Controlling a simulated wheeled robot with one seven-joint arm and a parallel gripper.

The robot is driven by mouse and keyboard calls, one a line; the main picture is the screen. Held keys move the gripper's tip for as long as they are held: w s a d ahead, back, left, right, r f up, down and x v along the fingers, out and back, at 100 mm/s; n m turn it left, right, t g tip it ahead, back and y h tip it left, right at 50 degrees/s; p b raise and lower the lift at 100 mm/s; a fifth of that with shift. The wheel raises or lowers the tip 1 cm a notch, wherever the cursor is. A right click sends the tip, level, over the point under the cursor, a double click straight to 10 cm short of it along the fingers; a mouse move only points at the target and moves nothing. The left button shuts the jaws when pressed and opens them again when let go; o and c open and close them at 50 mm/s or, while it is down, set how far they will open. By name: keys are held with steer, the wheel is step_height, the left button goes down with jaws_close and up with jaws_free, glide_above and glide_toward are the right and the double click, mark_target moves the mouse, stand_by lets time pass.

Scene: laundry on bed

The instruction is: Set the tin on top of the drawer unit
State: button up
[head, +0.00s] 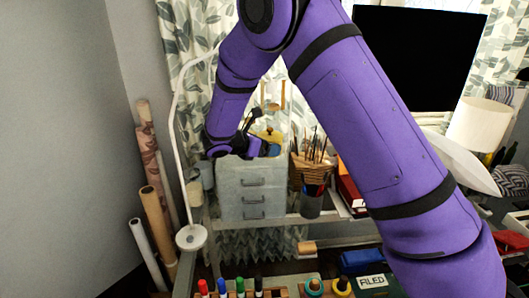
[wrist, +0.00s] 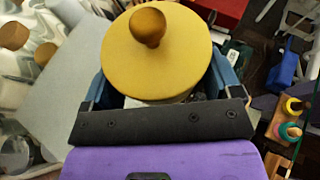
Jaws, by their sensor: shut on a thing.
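The tin has a yellow lid with a brown knob. It fills the upper middle of the wrist view (wrist: 155,65) and shows small in the head view (head: 269,136). My gripper (wrist: 160,88) is shut on it, with a blue finger on each side. In the head view my gripper (head: 262,146) is at the top of the grey drawer unit (head: 252,190), which has several drawers with dark handles. The tin's lower part is hidden, so I cannot tell whether it touches the drawer unit's top.
A dark cup of brushes (head: 312,200) stands right of the drawer unit. A white lamp (head: 191,237) and a grey cup stand to its left. Markers (head: 240,287) stand in front. Rolled papers (head: 152,195) lean at the wall, left.

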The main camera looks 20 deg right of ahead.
steer(key=shift+w+d+f, duration=0.1)
steer(key=shift+w+d, duration=0.05)
steer(key=shift+w, duration=0.45)
steer(key=shift+w+d+f, duration=0.1)
steer(key=shift+w+d, duration=0.05)
steer(key=shift+w, duration=0.45)
steer(key=shift+f, duration=1.65)
steer(key=o, duration=1)
steer(key=shift+f, duration=0.15)
steer(key=shift+a+r, duration=0.15)
steer(key=shift+r, duration=0.05)
steer(key=v, duration=1.1)
steer(key=shift+s+a+r, duration=0.15)
steer(key=shift+s+a, duration=0.05)
steer(key=shift+a, duration=0.05)
